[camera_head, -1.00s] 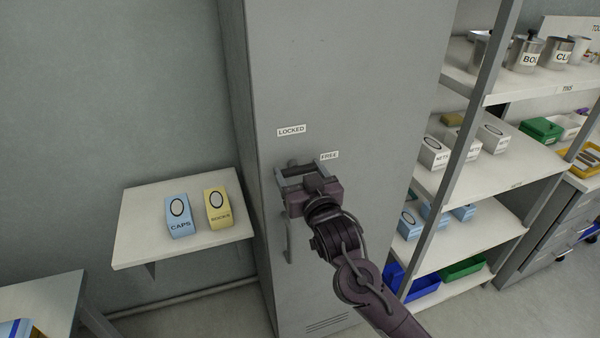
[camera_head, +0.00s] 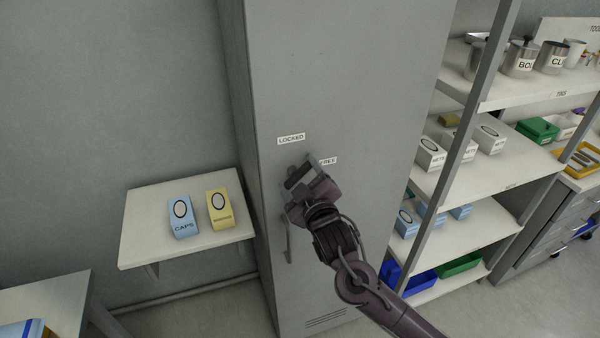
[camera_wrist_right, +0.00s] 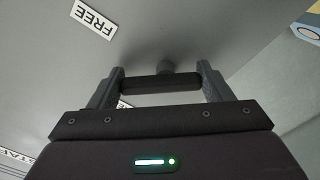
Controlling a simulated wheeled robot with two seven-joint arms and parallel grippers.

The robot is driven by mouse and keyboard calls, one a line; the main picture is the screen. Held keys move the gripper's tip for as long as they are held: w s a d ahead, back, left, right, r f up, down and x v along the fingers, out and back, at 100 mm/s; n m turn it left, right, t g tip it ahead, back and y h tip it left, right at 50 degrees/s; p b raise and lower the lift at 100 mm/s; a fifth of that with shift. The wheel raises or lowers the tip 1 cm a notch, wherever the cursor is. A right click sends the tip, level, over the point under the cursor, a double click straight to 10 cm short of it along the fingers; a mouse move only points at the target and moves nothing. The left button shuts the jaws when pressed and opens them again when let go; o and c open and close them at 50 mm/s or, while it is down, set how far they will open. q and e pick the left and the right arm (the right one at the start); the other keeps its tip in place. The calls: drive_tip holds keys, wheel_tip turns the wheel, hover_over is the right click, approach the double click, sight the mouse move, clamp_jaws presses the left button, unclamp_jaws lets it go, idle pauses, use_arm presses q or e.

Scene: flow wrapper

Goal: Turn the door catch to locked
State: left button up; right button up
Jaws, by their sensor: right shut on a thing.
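The grey cabinet door (camera_head: 340,70) carries a LOCKED label (camera_head: 291,139) and, lower and to the right, a FREE label (camera_head: 328,161). The FREE label also shows upside down in the right wrist view (camera_wrist_right: 93,18). My right gripper (camera_head: 296,171) is at the door just below the two labels, tilted. In the right wrist view its two fingers (camera_wrist_right: 160,85) are closed on the ends of a dark bar, the door catch (camera_wrist_right: 158,84), with a round stem behind it. In the head view the gripper largely hides the catch. My left gripper is not in view.
A vertical door handle (camera_head: 289,243) hangs below the gripper. A small wall shelf (camera_head: 140,230) on the left holds a blue CAPS box (camera_head: 182,217) and a yellow box (camera_head: 219,209). An open shelf rack (camera_head: 470,150) with boxes and tins stands at right.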

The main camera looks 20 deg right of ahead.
drive_tip(key=n, duration=0.2)
drive_tip(key=n+p, duration=0.2)
drive_tip(key=n, duration=0.1)
drive_tip(key=shift+r+n, duration=0.25)
drive_tip(key=shift+n, duration=0.05)
drive_tip(key=shift+a+n+p, duration=0.15)
drive_tip(key=shift+n+p, duration=0.75)
drive_tip(key=shift+n, duration=1)
drive_tip(key=o, duration=1)
